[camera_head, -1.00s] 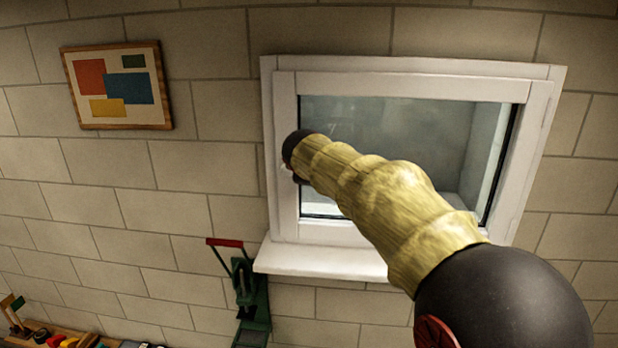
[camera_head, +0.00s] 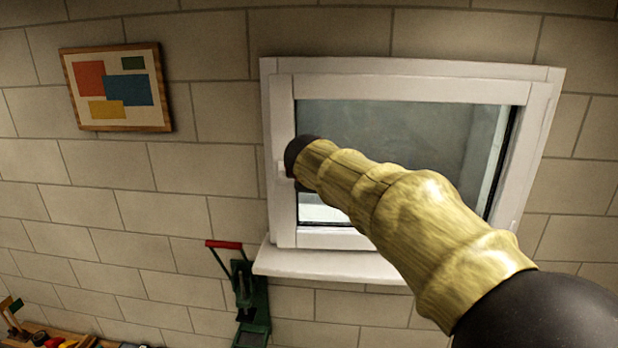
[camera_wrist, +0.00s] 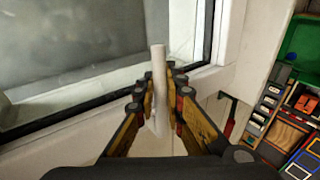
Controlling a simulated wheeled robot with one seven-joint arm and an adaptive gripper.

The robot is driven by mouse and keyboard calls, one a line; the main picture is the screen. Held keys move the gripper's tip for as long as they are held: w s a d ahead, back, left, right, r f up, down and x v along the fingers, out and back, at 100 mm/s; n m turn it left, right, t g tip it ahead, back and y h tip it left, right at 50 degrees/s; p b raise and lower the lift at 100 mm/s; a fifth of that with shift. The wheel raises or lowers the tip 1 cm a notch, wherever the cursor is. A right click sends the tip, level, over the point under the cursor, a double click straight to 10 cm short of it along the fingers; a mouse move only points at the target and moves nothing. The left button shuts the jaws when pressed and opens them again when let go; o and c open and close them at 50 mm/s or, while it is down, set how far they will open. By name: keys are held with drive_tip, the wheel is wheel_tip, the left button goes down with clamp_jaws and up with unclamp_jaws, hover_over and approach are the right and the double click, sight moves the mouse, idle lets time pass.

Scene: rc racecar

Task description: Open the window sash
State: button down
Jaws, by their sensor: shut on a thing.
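The window sash (camera_head: 284,215) is white around a grey pane, set in a white frame (camera_head: 556,120) on the block wall. In the head view its lower left corner stands slightly out toward me. My gripper (camera_wrist: 160,92) is shut on the white window handle (camera_wrist: 158,62), with one finger on each side of it in the wrist view. The handle's free end sticks up past the fingertips there. In the head view my gripper's dark end covers most of the handle at the sash's left side, and the fingers are hidden.
A white sill (camera_head: 330,266) juts out below the window. A green press with a red handle (camera_head: 224,245) stands below left. A framed picture (camera_head: 117,88) hangs at left. Tools and trays (camera_wrist: 290,105) lie at right in the wrist view.

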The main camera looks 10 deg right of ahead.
drive_tip(key=s+n+y, duration=0.1)
drive_tip(key=s, duration=2.3)
drive_tip(key=shift+a+r+n+t+y, duration=0.15)
drive_tip(key=shift+a+n+t+y, duration=0.15)
drive_tip(key=shift+a+n+y, duration=0.1)
drive_tip(key=c, duration=2.2)
unclamp_jaws()
drive_tip(key=shift+s, duration=0.1)
drive_tip(key=shift+o, duration=0.2)
drive_tip(key=d+v, duration=0.1)
drive_tip(key=v, duration=1.1)
drive_tip(key=shift+a, duration=0.4)
